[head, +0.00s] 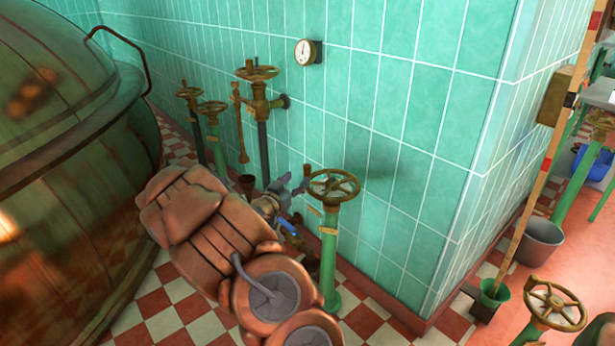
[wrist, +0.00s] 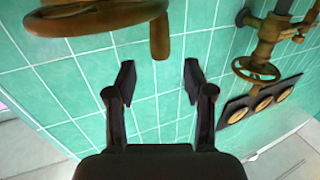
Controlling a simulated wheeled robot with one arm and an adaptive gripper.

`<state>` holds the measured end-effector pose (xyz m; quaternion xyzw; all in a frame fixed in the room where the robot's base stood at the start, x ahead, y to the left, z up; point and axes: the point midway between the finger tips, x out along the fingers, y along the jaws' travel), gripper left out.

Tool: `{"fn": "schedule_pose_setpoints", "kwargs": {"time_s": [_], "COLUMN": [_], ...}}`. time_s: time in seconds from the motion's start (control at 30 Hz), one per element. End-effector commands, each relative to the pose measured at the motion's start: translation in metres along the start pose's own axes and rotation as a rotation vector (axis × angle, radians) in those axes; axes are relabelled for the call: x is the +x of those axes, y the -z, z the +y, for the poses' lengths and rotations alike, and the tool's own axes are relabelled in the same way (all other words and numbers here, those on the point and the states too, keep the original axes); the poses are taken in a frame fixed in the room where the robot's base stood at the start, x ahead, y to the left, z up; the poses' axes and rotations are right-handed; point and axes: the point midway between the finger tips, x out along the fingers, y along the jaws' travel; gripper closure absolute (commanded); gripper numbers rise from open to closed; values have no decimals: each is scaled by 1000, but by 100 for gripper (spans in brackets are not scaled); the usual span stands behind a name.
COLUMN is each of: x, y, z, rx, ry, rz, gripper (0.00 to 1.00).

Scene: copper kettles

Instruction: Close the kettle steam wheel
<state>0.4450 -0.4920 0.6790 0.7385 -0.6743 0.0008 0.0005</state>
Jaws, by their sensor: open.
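A bronze spoked handwheel (head: 334,186) stands on a green post by the tiled wall, in the middle of the head view. My gripper (head: 294,185) is just left of this wheel, at about its height, partly hidden by my arm. In the wrist view my gripper (wrist: 159,78) is open, with nothing between its two dark fingers. A brass wheel rim (wrist: 95,16) with a stubby handle (wrist: 160,38) shows at the top left there, beyond the fingertips and apart from them. The frames do not label which wheel is the kettle steam wheel.
A large copper kettle (head: 65,170) fills the left. The tiled wall corner juts out at right. A grey bucket (head: 540,243) and another wheel (head: 555,304) stand beyond it.

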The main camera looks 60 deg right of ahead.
Motion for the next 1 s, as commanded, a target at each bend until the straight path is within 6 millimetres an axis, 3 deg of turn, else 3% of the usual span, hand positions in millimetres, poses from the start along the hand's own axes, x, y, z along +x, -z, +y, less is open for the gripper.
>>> {"fn": "schedule_pose_setpoints", "kwargs": {"time_s": [0.7,1.0], "x": [65,76], "y": [-1,0], "z": [2,0], "rx": [0,0], "ry": [-2,0], "rz": [-2,-1], "gripper": [47,47]}}
